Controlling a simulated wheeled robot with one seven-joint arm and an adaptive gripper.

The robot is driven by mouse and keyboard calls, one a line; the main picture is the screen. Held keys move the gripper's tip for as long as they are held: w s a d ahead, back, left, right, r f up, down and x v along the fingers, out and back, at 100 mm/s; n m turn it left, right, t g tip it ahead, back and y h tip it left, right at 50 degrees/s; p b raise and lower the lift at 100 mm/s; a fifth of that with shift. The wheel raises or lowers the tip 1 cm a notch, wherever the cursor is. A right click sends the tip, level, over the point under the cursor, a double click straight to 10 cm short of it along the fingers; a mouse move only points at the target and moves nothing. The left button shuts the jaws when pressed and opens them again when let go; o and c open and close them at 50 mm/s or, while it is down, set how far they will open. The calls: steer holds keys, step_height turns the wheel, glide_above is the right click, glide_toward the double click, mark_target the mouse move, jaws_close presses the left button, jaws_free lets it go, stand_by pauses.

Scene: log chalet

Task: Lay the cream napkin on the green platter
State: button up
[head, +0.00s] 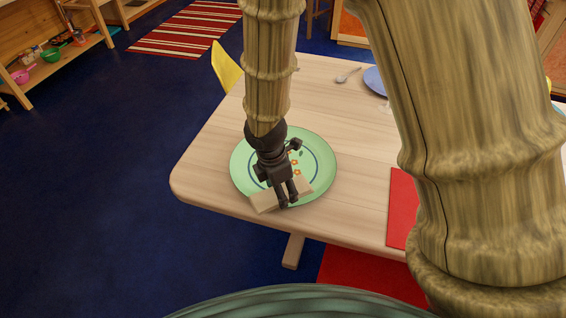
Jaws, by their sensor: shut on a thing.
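The green platter (241,171) lies near the left corner of the wooden table, with a dark ring and orange flowers on its face. My gripper (288,203) points down over the front part of the platter. It is shut on the cream napkin (264,202), a folded flat strip that shows on both sides of the fingers. The napkin is over the platter's front rim, its left end reaching past the edge. I cannot tell whether the napkin touches the platter. My gripper hides part of the platter's middle.
The wooden table (213,163) has bare room around the platter. A red placemat (401,205) lies to the right, partly behind my arm. A spoon (347,75) and a blue plate (375,80) are at the back. A yellow chair (226,66) stands at the table's far left side.

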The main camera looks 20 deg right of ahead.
steer(key=w+d+p, duration=0.1)
steer(key=w, duration=0.3)
steer(key=w+d+f+p, duration=0.1)
steer(key=w+d, duration=0.1)
steer(key=w, duration=0.3)
steer(key=w+d+p, duration=0.1)
steer(key=w, duration=0.4)
steer(key=shift+w+d+f, duration=0.1)
steer(key=shift+d+f, duration=0.1)
steer(key=shift+d, duration=0.05)
steer(key=shift+f+p, duration=0.3)
steer(key=shift+f, duration=1.45)
steer(key=shift+f, duration=0.1)
steer(key=o, duration=0.8)
steer(key=shift+o, duration=0.2)
step_height(320, 180, up, 12)
steer(key=a+b, duration=0.1)
steer(key=shift+s+a, duration=0.25)
steer(key=shift+a, duration=0.1)
